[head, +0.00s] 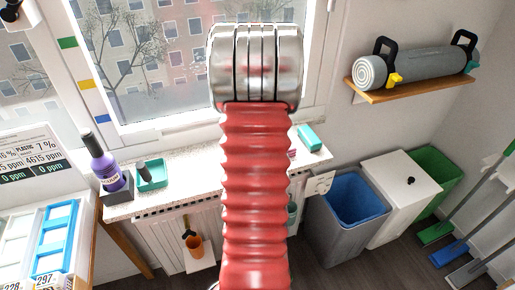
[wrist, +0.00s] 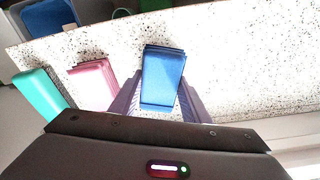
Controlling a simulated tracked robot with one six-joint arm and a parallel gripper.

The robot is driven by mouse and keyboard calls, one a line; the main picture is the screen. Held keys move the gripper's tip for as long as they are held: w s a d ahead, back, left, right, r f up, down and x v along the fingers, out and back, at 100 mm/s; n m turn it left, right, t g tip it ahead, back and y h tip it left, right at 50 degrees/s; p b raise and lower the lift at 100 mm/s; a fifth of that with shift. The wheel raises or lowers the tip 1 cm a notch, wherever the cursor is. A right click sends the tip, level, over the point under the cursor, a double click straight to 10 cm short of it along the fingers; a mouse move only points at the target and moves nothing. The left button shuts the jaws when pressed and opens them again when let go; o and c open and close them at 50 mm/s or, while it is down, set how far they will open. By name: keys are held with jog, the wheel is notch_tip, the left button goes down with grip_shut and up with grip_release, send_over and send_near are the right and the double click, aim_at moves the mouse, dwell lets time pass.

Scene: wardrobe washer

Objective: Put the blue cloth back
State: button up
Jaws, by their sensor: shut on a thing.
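The blue cloth (wrist: 164,72) is a folded, layered block, seen in the wrist view over the speckled white sill (wrist: 235,55). My gripper (wrist: 160,88) has one purple finger on each side of it and is shut on it. I cannot tell whether the cloth touches the sill or hangs just above it. A folded pink cloth (wrist: 93,82) lies to its left on the sill, apart from it. In the head view my red arm hides the gripper and the blue cloth.
A teal block (wrist: 42,98) lies left of the pink cloth; it also shows in the head view (head: 310,138). A purple bottle (head: 104,163) and teal tray (head: 152,174) stand on the sill's left. A grey bin with blue liner (head: 355,198) stands right. The sill right of the cloth is clear.

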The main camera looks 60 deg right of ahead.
jog(key=shift+f, duration=0.2)
dwell(0.3)
jog(key=o, duration=1.1)
jog(key=shift+o, duration=0.3)
jog(key=o, duration=0.3)
jog(key=shift+r, duration=0.2)
jog(key=shift+r, duration=4.75)
